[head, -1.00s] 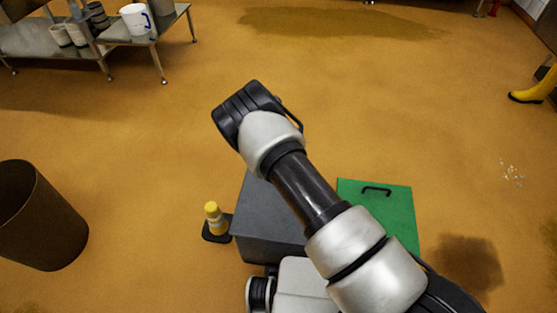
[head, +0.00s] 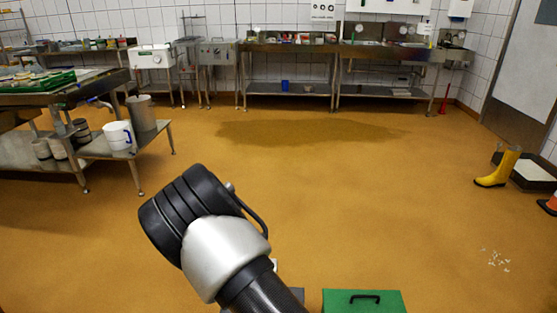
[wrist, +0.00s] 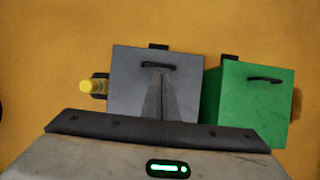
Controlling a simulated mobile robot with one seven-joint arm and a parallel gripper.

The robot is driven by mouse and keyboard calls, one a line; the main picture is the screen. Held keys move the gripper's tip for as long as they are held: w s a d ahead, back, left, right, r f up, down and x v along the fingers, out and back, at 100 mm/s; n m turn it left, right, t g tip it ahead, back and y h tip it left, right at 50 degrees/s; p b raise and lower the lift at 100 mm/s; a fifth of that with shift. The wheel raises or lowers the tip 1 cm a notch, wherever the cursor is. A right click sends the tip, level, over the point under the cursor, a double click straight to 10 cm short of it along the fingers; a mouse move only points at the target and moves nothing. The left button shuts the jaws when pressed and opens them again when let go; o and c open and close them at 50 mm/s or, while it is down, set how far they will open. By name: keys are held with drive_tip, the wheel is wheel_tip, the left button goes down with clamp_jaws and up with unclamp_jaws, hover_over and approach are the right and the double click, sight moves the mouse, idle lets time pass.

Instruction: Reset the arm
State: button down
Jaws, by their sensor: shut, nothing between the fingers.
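My arm (head: 225,250) rises from the lower edge of the head view, with its dark joint bent at the upper left. The gripper itself does not show in the head view. In the wrist view my gripper (wrist: 159,76) shows as thin grey fingers pressed together, above its wide pale housing. The fingers are shut and empty. They point over a grey box (wrist: 130,70) with a black handle, and I cannot tell the gap between them.
Open floor (head: 350,200) lies ahead.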

drive_tip(key=w+d+r+m+t, duration=0.1)
drive_tip(key=w+d+r+m, duration=0.1)
drive_tip(key=d+r+m, duration=0.45)
drive_tip(key=w+d+r+m, duration=0.1)
drive_tip(key=r+m, duration=0.2)
drive_tip(key=r, duration=0.6)
drive_tip(key=s+d+r+m+h, duration=0.1)
drive_tip(key=s+d+r+m, duration=0.2)
drive_tip(key=d+r+m, duration=0.3)
drive_tip(key=s+d+r+m+h, duration=0.15)
drive_tip(key=d+r+m, duration=0.25)
drive_tip(key=r, duration=0.4)
drive_tip(key=s+d+r+m+y, duration=0.15)
drive_tip(key=s+r+m, duration=0.3)
drive_tip(key=s, duration=0.45)
drive_tip(key=s+d+r+m, duration=0.2)
drive_tip(key=s+r+m, duration=0.2)
drive_tip(key=s+m, duration=0.3)
drive_tip(key=s+d+r+m+y, duration=0.1)
drive_tip(key=s+r+m, duration=0.35)
drive_tip(key=s, duration=0.55)
wheel_tip(320, 180, up, 23)
drive_tip(key=p, duration=2.5)
drive_tip(key=shift+w+r+g, duration=0.2)
drive_tip(key=shift+w+g, duration=0.05)
drive_tip(key=shift+g, duration=0.05)
drive_tip(key=shift+d, duration=0.1)
